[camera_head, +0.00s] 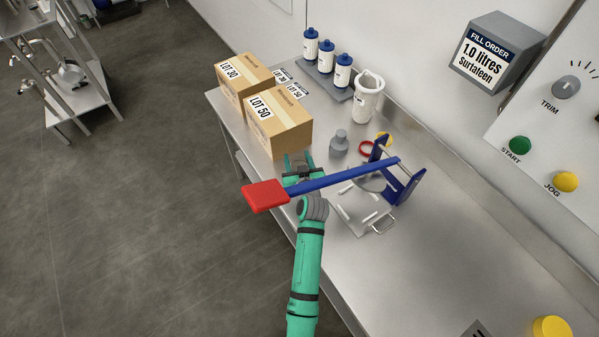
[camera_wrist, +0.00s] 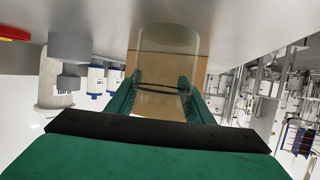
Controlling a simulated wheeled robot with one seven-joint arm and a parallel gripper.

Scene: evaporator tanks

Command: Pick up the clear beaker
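The clear beaker (camera_wrist: 168,38) shows in the wrist view as a see-through cylinder straight ahead of my gripper (camera_wrist: 160,84). The green fingers are spread apart, one at each side of the beaker's near end. Whether they touch its wall is unclear. In the head view my gripper (camera_head: 299,160) is over the counter's left edge, just in front of the cardboard boxes. I cannot make out the beaker there; the gripper and the blue bar may hide it.
Cardboard boxes (camera_head: 282,122) stand just beyond my gripper. A blue lever with a red end (camera_head: 265,195) crosses over my wrist from a blue stand (camera_head: 405,187). A grey stopper-like piece (camera_head: 339,145) and a white jug (camera_head: 368,100) stand to the right. The front counter is mostly clear.

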